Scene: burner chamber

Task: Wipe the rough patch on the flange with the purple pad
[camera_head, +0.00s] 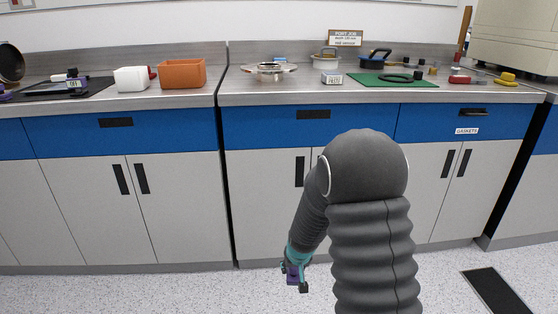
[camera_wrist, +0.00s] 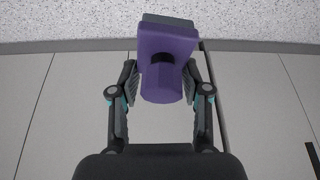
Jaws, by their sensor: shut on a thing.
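My gripper (camera_head: 294,277) hangs low in the head view, in front of the grey cabinet doors near the floor. In the wrist view my gripper (camera_wrist: 160,85) is shut on the purple pad (camera_wrist: 167,45), which has a grey layer at its far end. A bit of the purple pad (camera_head: 293,272) also shows between the fingers in the head view. The flange (camera_head: 270,70) is a round silver piece on the steel counter, well above and away from my gripper. Its rough patch cannot be made out at this size.
The steel counter (camera_head: 240,90) runs above blue drawers (camera_head: 265,128). Left of the flange are an orange bin (camera_head: 182,73) and a white container (camera_head: 131,79). A dark floor grate (camera_head: 497,292) lies at right.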

